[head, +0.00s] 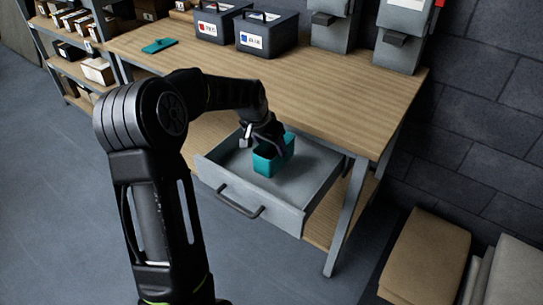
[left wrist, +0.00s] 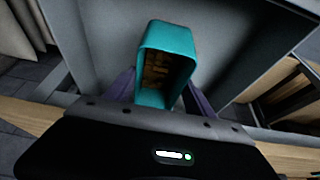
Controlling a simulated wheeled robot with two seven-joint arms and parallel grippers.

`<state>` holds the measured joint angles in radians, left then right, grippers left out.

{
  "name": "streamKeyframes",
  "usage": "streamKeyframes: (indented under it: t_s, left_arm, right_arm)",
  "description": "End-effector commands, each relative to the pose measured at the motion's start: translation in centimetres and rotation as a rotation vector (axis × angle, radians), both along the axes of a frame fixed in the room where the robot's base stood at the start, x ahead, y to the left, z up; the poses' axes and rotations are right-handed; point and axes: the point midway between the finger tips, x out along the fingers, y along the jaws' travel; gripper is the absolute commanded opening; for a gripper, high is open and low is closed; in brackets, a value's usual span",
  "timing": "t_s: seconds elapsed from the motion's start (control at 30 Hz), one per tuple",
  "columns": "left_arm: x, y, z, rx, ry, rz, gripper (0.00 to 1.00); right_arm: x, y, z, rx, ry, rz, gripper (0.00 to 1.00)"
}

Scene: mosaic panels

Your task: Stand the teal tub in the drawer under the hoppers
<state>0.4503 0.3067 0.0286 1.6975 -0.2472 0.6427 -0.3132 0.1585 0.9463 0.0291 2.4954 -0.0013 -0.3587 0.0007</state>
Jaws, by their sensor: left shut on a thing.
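The teal tub (head: 268,162) is inside the open grey drawer (head: 316,181), below the level of the tabletop. The left wrist view also shows the tub (left wrist: 181,38), with brown contents inside it. My left gripper (head: 267,143) is shut on the tub, its fingers at the tub's sides. I cannot tell whether the tub's base touches the drawer floor. The drawer's walls also show in the left wrist view (left wrist: 85,40). Two grey hoppers (head: 405,35) stand at the back of the bench, above the drawer. My right gripper is in neither view.
The wooden bench (head: 330,90) carries a teal lid (head: 159,45) and two dark cases (head: 266,33). Shelves with boxes (head: 97,70) stand at the left. Brown sacks (head: 425,257) lie at the lower right. The drawer floor around the tub looks clear.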

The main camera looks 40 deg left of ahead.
Motion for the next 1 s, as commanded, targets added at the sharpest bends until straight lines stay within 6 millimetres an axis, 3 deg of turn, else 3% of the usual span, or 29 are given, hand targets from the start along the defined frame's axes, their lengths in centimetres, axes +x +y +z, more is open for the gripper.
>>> streamKeyframes:
  t_s: [0.17, 0.43, 0.9, 0.93, 1.0]
  left_arm:
    - [0.0, 0.0, -0.2, 0.0, -0.001, 0.0, 0.0]
    - [-0.1, 0.0, -4.1, -0.001, 0.001, 0.001, 0.0]
    - [0.4, 0.0, -5.1, 0.0, -0.002, 0.0, 0.0]
    - [0.4, 0.0, -5.1, 0.0, 0.0, 0.001, 0.65]
    - [0.4, 0.0, -5.0, 0.0, 0.0, 0.0, 0.71]
  right_arm:
    - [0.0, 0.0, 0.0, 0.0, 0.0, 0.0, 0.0]
    - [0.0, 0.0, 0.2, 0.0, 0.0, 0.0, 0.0]
    - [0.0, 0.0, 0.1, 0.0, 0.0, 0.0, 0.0]
    - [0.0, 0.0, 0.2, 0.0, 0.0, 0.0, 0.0]
    - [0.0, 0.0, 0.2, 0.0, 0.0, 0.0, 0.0]
